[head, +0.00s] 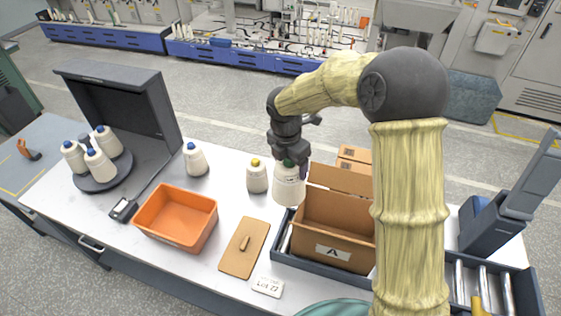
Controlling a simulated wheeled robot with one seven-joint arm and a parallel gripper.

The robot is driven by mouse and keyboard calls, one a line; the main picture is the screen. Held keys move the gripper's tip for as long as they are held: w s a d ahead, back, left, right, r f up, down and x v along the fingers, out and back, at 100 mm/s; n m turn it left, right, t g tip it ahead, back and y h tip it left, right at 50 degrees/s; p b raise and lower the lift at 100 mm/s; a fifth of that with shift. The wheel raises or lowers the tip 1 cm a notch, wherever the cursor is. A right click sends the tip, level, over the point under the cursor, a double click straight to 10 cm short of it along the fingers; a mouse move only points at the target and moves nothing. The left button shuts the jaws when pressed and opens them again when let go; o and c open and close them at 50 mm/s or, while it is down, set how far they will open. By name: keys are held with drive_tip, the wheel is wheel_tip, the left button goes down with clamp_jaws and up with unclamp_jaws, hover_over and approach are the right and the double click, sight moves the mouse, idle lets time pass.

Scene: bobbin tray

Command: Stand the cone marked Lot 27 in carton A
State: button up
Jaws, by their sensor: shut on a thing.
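My gripper (290,160) is shut on a cream cone with a green top (288,188). It holds the cone upright, just left of carton A. A mark on the cone's side is too small to read. Carton A (331,253) is an open brown box with an "A" label on its front, standing on a dark roller tray. Its flaps are up, and its floor is partly hidden by the front wall and my arm. A white card (268,287) reading "Lot 27" lies on the table in front.
A yellow-topped cone (257,177) stands just left of the held cone, and a blue-topped cone (196,160) farther left. More cartons (354,154) stand behind carton A.

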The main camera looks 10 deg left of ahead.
drive_tip(key=s+d+b, duration=0.2)
drive_tip(key=d, duration=0.8)
wheel_tip(320, 180, down, 22)
drive_tip(key=b, duration=1.7)
drive_tip(key=shift+d+f, duration=0.2)
drive_tip(key=shift+d, duration=0.15)
drive_tip(key=o, duration=1.6)
